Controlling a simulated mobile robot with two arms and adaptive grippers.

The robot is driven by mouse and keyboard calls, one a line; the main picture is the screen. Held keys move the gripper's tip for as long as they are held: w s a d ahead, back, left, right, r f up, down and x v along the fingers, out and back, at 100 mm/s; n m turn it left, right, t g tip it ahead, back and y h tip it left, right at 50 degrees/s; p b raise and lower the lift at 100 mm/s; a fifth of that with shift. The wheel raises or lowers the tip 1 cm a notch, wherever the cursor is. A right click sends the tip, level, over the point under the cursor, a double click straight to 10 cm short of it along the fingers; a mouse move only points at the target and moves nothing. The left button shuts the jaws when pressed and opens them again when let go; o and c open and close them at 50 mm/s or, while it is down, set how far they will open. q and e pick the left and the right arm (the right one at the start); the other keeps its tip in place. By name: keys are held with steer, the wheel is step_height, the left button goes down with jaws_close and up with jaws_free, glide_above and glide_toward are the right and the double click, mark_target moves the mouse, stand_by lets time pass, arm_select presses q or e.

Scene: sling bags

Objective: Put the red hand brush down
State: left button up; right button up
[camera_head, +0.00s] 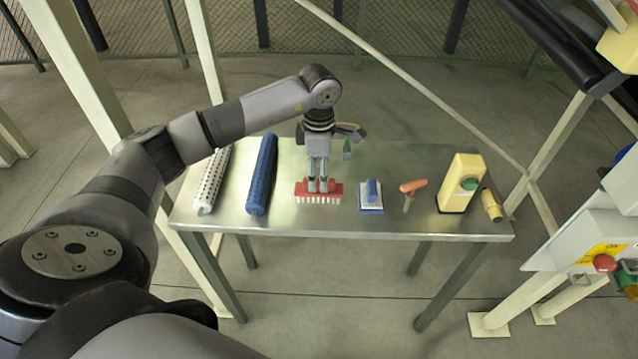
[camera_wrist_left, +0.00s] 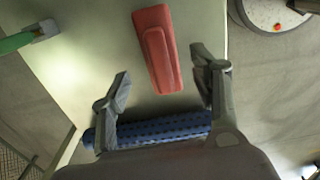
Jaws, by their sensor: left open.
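The red hand brush (camera_head: 319,198) rests on the metal table with its pale bristles toward the front edge. In the left wrist view the brush (camera_wrist_left: 158,50) shows its red back with a raised grip, lying ahead of the fingertips. My left gripper (camera_head: 318,187) points down over the brush in the head view. In the left wrist view the left gripper (camera_wrist_left: 165,92) is open, with its two fingers apart and nothing between them. The head view does not show clearly whether the fingers touch the brush. My right gripper is not in view.
On the table (camera_head: 300,224), a blue roller (camera_head: 262,175) and a white roller (camera_head: 212,180) lie left of the brush. To the right are a blue-and-white brush (camera_head: 371,196), an orange-handled tool (camera_head: 411,190) and a yellow device (camera_head: 460,184). A green-handled item (camera_head: 347,149) lies behind.

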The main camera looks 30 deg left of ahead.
arm_select(q)
step_height(320, 180, up, 8)
steer(key=b, duration=0.1)
steer(key=shift+f, duration=0.25)
